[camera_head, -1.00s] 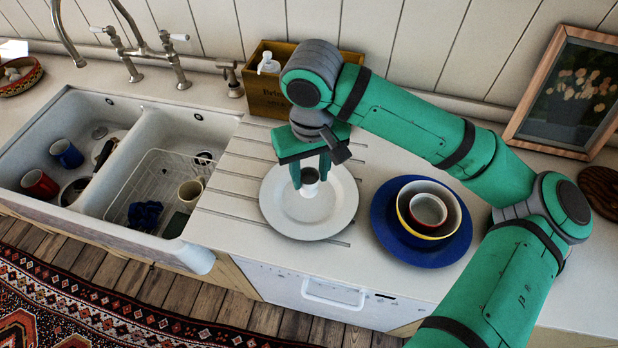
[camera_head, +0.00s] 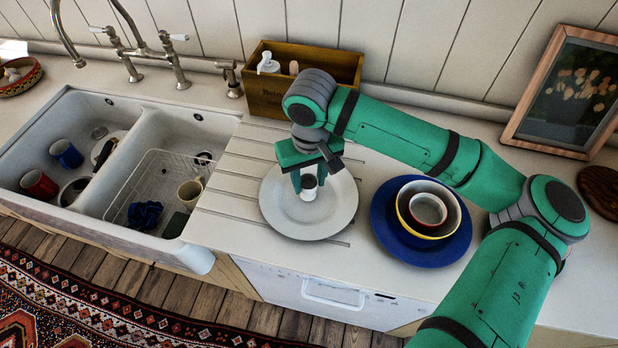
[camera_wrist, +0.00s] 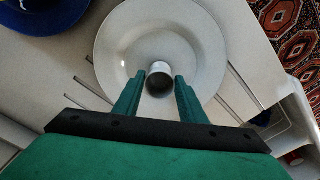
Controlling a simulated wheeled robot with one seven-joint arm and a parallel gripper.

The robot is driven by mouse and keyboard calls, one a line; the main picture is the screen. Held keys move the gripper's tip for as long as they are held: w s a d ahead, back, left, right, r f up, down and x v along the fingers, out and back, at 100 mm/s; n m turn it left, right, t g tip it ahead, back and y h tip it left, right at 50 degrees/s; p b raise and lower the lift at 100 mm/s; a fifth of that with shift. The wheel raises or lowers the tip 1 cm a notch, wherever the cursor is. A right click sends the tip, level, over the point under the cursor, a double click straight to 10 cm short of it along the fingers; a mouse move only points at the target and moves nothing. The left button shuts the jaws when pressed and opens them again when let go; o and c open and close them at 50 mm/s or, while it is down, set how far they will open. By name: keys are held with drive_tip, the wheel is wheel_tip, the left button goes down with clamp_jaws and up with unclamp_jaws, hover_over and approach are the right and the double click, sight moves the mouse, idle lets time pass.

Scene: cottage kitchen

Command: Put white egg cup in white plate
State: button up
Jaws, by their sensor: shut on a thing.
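The white egg cup (camera_head: 308,187) is between the fingers of my gripper (camera_head: 309,180), over the middle of the white plate (camera_head: 317,228). In the wrist view the egg cup (camera_wrist: 159,80) shows its dark open top, with the fingertips of my gripper (camera_wrist: 161,78) on either side of it. My gripper is shut on the egg cup. The plate (camera_wrist: 113,45) lies on the counter beneath. I cannot tell whether the cup's base touches the plate.
A blue plate (camera_head: 385,236) with stacked bowls (camera_head: 455,212) stands right of the white plate. A double sink (camera_head: 130,120) with mugs and a wire rack lies to the left. A wooden box (camera_head: 262,98) and a picture frame (camera_head: 520,105) stand at the back.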

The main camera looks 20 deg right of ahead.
drive_tip(key=shift+f, duration=0.25)
drive_tip(key=o, duration=1.1)
drive_tip(key=r, duration=1.2)
drive_tip(key=shift+s+r, duration=0.3)
drive_tip(key=shift+r, duration=0.05)
